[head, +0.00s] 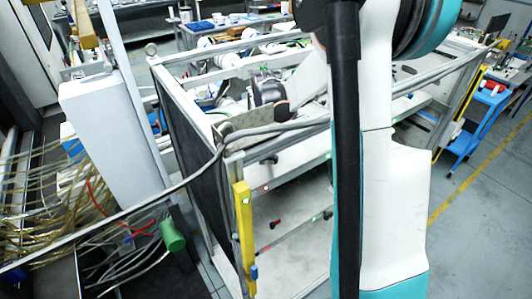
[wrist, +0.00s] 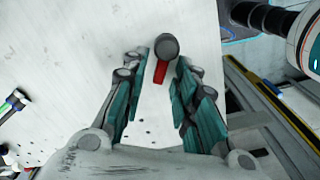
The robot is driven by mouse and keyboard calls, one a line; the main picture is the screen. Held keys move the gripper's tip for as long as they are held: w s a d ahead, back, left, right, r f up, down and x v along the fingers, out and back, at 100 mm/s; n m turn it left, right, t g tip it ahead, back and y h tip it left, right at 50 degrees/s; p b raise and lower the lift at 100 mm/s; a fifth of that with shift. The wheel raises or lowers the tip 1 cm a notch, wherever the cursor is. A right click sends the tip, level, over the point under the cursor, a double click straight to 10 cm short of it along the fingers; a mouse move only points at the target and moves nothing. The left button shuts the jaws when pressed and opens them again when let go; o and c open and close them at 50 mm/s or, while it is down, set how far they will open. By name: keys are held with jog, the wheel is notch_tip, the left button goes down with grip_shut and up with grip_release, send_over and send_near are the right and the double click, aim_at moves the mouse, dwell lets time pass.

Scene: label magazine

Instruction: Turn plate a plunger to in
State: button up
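In the wrist view, a plunger with a round dark grey head (wrist: 166,46) and a red stem (wrist: 160,72) stands out from a white plate (wrist: 75,50). I cannot tell from its look whether it is in or out, or whether this is plate a. My gripper (wrist: 162,66) is open, with teal-padded fingers on either side of the red stem. I see a gap on each side and nothing held. The round head shows just beyond the fingertips. I cannot make out this plunger for certain in the head view.
Another dark piece with a green part (wrist: 16,102) is at the left of the wrist view. A dark and white cylinder (wrist: 270,18) and a metal rail (wrist: 255,105) are on the right. In the head view, a metal frame (head: 235,160) carries a yellow upright (head: 243,225).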

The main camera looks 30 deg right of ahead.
grip_shut()
